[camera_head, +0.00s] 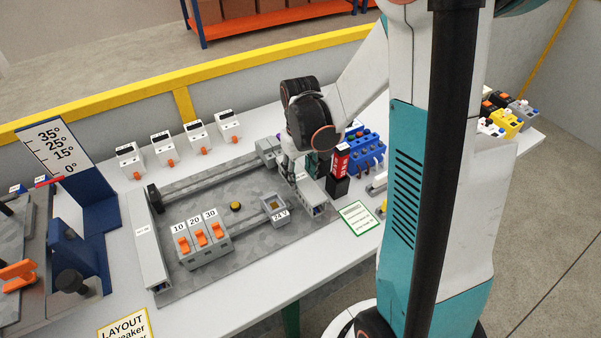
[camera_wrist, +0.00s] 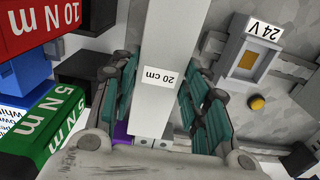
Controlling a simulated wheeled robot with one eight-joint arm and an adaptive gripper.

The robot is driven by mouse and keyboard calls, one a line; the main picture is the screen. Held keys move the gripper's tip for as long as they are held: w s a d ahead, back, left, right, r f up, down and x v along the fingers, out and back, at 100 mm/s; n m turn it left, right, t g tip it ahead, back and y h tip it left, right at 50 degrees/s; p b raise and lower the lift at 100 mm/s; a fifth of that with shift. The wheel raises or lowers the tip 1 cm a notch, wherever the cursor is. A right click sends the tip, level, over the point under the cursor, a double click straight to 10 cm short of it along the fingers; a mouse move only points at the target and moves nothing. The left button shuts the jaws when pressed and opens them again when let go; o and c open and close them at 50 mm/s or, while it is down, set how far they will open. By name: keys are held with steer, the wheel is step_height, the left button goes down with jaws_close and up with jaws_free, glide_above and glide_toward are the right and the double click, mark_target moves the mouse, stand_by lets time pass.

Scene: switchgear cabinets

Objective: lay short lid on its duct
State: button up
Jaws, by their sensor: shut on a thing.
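My gripper (camera_wrist: 160,105) has its teal pads on both sides of a light grey lid (camera_wrist: 165,40) labelled "20 cm" in the wrist view. In the head view my gripper (camera_head: 290,168) is low at the right edge of the grey mounting plate (camera_head: 235,255). The lid (camera_head: 307,184) runs along that edge, at or just above a short grey duct (camera_head: 318,211). I cannot tell whether the lid is seated. My wrist partly hides the far end.
Breakers labelled 10, 20, 30 (camera_head: 200,240), a 24 V box (camera_head: 276,211) and a yellow button (camera_head: 235,206) are on the plate. A long grey duct (camera_head: 151,255) lies at its left. Red (camera_head: 341,160) and blue (camera_head: 366,148) items stand close at right.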

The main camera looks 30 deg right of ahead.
steer(key=shift+f+b, duration=0.3)
steer(key=shift+b, duration=0.05)
stand_by(0.4)
stand_by(0.3)
steer(key=o, duration=1.1)
step_height(320, 180, up, 12)
steer(key=shift+r, duration=0.1)
stand_by(0.3)
steer(key=shift+s+a+r+t+b, duration=0.35)
steer(key=shift+s+a+r+t, duration=0.25)
steer(key=shift+s+a+t, duration=0.95)
steer(key=shift+s+a+r+t+b, duration=0.4)
steer(key=shift+s+a+r+t, duration=0.35)
steer(key=shift+s+a, duration=1.45)
steer(key=shift+s+a+r+t+b, duration=0.45)
steer(key=shift+s+a+t, duration=0.8)
steer(key=shift+s, duration=1.2)
